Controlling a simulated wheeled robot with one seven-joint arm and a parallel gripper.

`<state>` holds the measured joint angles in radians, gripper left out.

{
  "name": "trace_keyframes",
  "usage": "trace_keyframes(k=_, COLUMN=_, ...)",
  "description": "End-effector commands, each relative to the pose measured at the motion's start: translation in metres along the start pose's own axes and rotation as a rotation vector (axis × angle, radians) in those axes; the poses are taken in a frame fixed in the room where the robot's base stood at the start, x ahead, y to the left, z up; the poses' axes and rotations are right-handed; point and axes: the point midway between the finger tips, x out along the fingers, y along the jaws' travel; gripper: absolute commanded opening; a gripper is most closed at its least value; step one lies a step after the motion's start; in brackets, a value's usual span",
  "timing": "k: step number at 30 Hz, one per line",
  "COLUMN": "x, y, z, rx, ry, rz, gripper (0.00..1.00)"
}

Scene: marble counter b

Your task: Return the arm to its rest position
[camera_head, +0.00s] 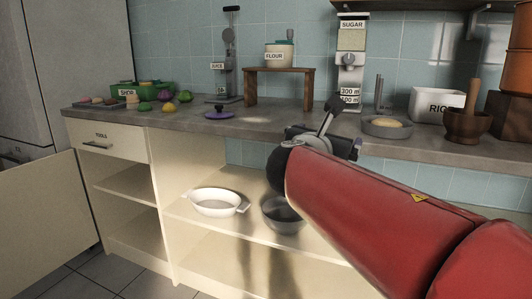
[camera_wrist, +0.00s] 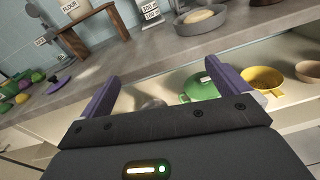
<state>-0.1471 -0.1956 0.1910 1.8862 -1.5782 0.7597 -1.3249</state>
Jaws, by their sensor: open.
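My gripper (camera_wrist: 163,80) is open in the wrist view, with its two purple fingers apart and nothing between them. In the head view my red arm (camera_head: 380,215) reaches in from the lower right. My gripper (camera_head: 318,138) is at its far end, by the counter's front edge, and is partly hidden by the wrist. The grey marble counter (camera_head: 190,119) runs behind it.
Below the counter, a shelf holds a white dish (camera_head: 215,203) and a dark pot (camera_head: 282,215). The wrist view shows a green pot (camera_wrist: 197,90) and a yellow pot (camera_wrist: 262,79). A purple lid (camera_head: 219,114), wooden stand (camera_head: 280,73) and mortar (camera_head: 466,127) are on the counter.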

Motion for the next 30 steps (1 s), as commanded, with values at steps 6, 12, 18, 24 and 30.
trace_keyframes(k=6, x=-0.011, y=-0.033, z=-0.019, rx=0.223, ry=0.082, rz=-0.075, gripper=1.0)
trace_keyframes(k=12, x=-0.029, y=-0.076, z=-0.052, rx=0.547, ry=0.187, rz=-0.203, gripper=1.0)
trace_keyframes(k=18, x=-0.069, y=-0.131, z=-0.108, rx=1.059, ry=0.309, rz=-0.442, gripper=1.0)
trace_keyframes(k=24, x=-0.142, y=-0.173, z=-0.19, rx=1.787, ry=0.407, rz=-0.876, gripper=1.0)
trace_keyframes(k=30, x=-0.194, y=-0.175, z=-0.237, rx=2.26, ry=0.425, rz=-1.251, gripper=1.0)
